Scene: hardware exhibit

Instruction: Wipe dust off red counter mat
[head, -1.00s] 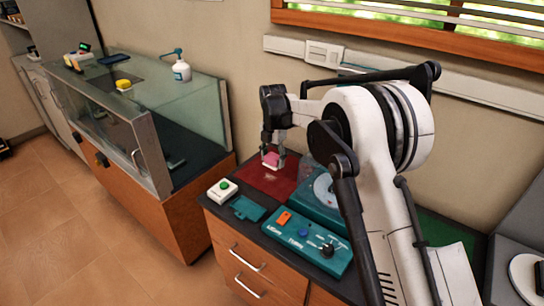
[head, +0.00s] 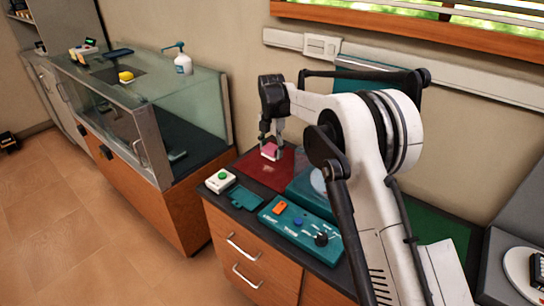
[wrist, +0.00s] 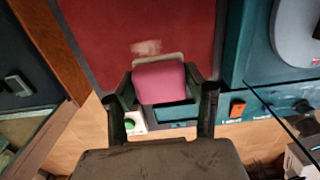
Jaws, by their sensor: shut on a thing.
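The red counter mat (head: 250,174) lies flat on the dark counter top; it also fills the upper middle of the wrist view (wrist: 100,30). A pale dust smear (wrist: 146,47) shows on the mat just beyond the sponge, and faintly in the head view (head: 268,169). My gripper (head: 271,149) is shut on a pink sponge (wrist: 158,83) with a pale edge, over the back part of the mat. The sponge (head: 269,151) hides the mat under it. I cannot tell whether it touches the mat.
A teal turntable unit (head: 307,192) stands close to the right of the mat. A green-button box (head: 220,181), a teal panel (head: 245,198) and a teal control box (head: 300,226) sit in front. A glass display case (head: 160,110) stands to the left.

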